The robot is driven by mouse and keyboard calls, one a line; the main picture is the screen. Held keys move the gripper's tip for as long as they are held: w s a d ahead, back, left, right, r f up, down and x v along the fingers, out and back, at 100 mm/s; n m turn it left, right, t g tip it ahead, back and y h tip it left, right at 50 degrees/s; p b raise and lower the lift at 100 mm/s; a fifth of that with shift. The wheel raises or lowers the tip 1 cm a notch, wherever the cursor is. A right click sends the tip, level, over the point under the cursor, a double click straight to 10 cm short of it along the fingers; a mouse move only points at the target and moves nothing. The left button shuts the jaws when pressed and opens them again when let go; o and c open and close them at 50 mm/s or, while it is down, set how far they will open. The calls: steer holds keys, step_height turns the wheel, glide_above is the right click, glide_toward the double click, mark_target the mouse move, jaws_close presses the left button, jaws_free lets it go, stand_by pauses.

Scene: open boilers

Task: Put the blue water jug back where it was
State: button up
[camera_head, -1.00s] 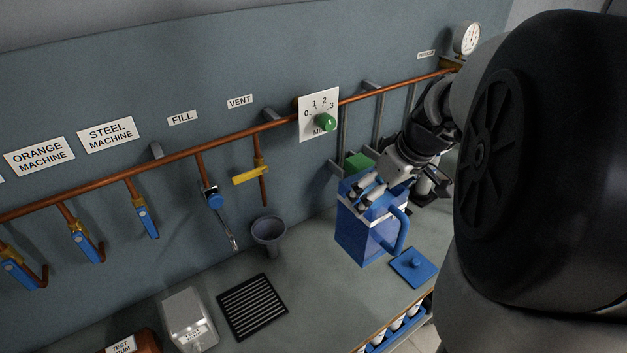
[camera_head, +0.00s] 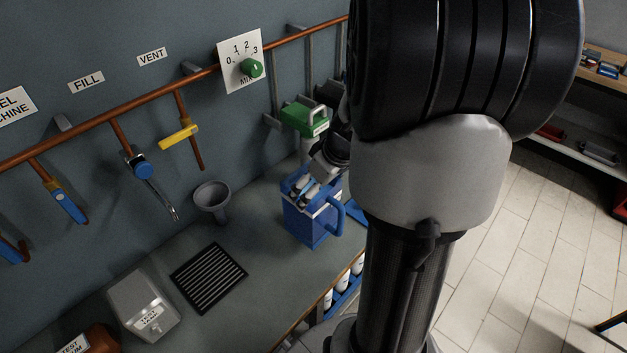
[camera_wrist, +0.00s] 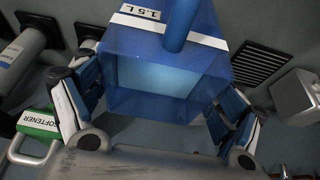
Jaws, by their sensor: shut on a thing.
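The blue water jug (camera_head: 308,222) is upright at the back right of the grey counter, with its blue handle to the right. My gripper (camera_head: 304,188) reaches in over the jug's top, with its fingers at the rim. In the wrist view, the fingers of my gripper (camera_wrist: 155,110) lie on both sides of the jug (camera_wrist: 195,47), which carries a white "1.5 L" band. The gripper is shut on the jug. Whether the jug's base touches the counter cannot be told.
A green softener container (camera_head: 304,118) stands behind the jug; it also shows in the wrist view (camera_wrist: 38,123). A grey funnel (camera_head: 212,197), a black drain grate (camera_head: 208,277) and a grey test container (camera_head: 143,304) are to the left. Several white bottles (camera_head: 342,282) sit below the counter edge.

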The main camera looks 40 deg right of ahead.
steer(key=shift+f+b, duration=0.55)
steer(key=shift+f, duration=1.35)
steer(key=o, duration=1.5)
steer(key=shift+f, duration=0.1)
steer(key=shift+c, duration=0.2)
steer(key=p+v, duration=0.3)
steer(key=v, duration=0.9)
steer(key=shift+a, duration=0.1)
